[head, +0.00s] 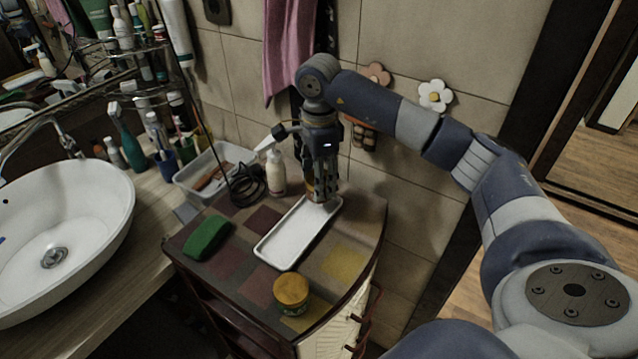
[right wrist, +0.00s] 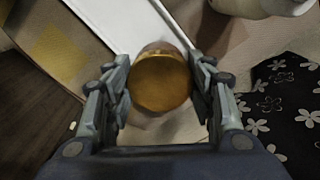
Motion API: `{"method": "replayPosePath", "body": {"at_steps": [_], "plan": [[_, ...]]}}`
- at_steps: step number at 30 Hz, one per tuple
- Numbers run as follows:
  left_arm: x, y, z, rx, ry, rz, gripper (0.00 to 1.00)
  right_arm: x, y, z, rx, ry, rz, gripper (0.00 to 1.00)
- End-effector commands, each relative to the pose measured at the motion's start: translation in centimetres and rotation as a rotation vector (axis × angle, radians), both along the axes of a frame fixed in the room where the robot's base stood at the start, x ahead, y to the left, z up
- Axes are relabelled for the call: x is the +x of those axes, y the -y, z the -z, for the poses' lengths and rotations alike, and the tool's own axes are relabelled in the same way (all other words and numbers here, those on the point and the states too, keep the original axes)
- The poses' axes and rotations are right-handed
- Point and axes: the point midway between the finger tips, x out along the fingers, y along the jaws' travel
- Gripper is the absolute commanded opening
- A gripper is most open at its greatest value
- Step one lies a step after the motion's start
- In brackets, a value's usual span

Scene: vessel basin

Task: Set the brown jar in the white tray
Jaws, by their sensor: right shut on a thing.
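My right gripper (head: 322,192) points down at the far end of the white tray (head: 262,247), shut on the brown jar (head: 309,188). In the right wrist view the jar's round golden-brown lid (right wrist: 161,82) sits between the two fingers of the gripper (right wrist: 161,88). The white tray (right wrist: 118,18) shows behind the jar there, and the jar overlaps its end. I cannot tell whether the jar touches the tray. The tray is long, shallow and empty along its near part. My left gripper is not in view.
A second jar with a yellow-brown lid (head: 291,288) stands near the cabinet's front edge. A green sponge (head: 207,237) lies left of the tray. A white pump bottle (head: 276,172), a dark coiled cord (head: 246,186) and a bin (head: 181,182) stand behind. The basin (head: 110,215) is left.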

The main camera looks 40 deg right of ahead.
Motion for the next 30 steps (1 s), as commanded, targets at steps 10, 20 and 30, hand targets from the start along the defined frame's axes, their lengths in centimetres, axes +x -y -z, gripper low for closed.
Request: {"method": "replayPosePath", "body": {"at_steps": [10,20,30], "plan": [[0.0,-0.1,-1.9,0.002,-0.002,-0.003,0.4,0.1,0.2,3.2,-0.001,-0.002,0.0,0.22],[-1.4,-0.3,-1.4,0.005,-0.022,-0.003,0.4,0.2,0.2,3.7,0.0,0.001,0.0,0.22],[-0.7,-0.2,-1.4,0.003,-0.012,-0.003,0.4,0.2,0.2,3.8,0.0,0.0,0.0,0.7]]}}
